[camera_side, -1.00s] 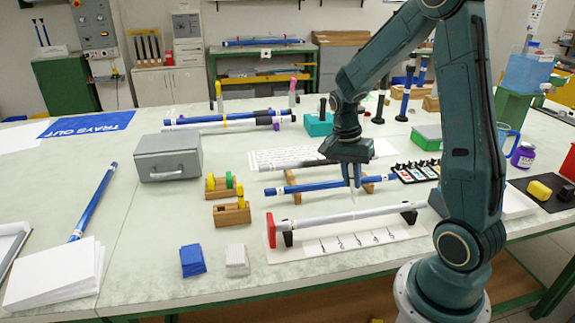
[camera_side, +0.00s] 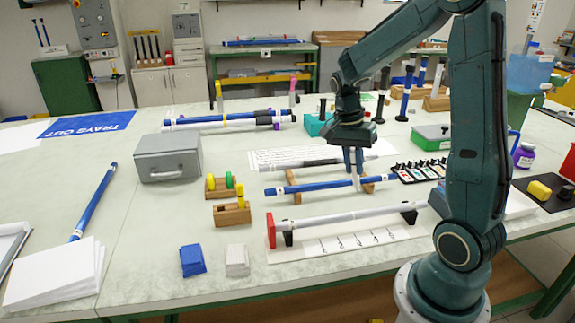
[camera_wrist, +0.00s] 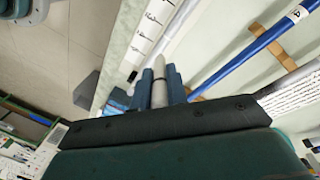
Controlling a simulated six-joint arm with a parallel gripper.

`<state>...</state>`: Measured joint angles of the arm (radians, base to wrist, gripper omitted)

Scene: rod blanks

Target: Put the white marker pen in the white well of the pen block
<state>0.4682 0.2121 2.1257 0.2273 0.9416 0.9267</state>
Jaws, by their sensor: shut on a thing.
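My gripper (camera_side: 353,160) hangs over the middle of the table, pointing down, shut on the white marker pen (camera_side: 355,181). The pen's pale lower end sticks out below the fingers, in front of the far end of a blue rod; I cannot tell whether it touches anything. In the wrist view the white pen (camera_wrist: 159,92) sits between the two blue fingers. Two small wooden blocks, one with yellow and green pieces (camera_side: 218,194) and one with a yellow piece (camera_side: 231,215), stand to the left. I cannot tell which thing is the pen block or make out a white well.
A blue rod (camera_side: 310,187) lies on wooden supports beneath my gripper. A black rack with coloured labels (camera_side: 418,171) is close on the right. A grey metal box (camera_side: 168,158) stands left.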

